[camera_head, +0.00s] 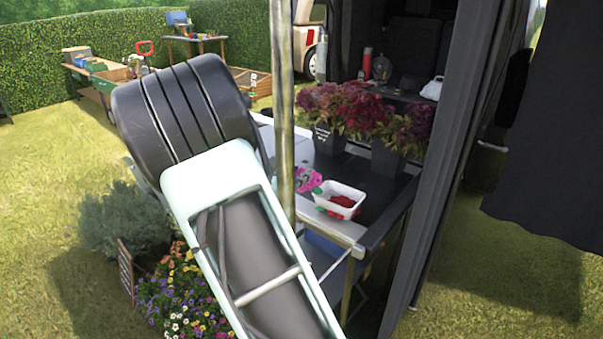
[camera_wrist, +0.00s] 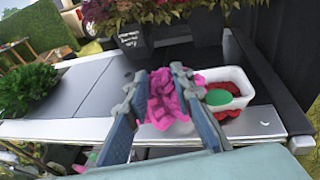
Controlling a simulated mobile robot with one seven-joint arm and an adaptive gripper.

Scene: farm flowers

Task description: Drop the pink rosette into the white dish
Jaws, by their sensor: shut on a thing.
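The pink rosette (camera_wrist: 163,100) is between the fingers of my gripper (camera_wrist: 158,88) in the wrist view, and the gripper is shut on it. In the head view the rosette (camera_head: 309,181) shows just left of the white dish, while the fingers are hidden behind my arm and the pole. The white dish (camera_head: 350,193) stands near the table's front right corner, with something red inside. In the wrist view the dish (camera_wrist: 243,101) is just right of the gripper, and red and green things show in or at it. I cannot tell the rosette's height above the table.
The dish stands on a grey and black table (camera_head: 378,214). Dark pots of dark red flowers (camera_head: 345,108) stand behind it. A pole (camera_head: 284,120) and a dark post (camera_head: 440,170) rise near the table. The table left of the gripper (camera_wrist: 85,90) is mostly clear.

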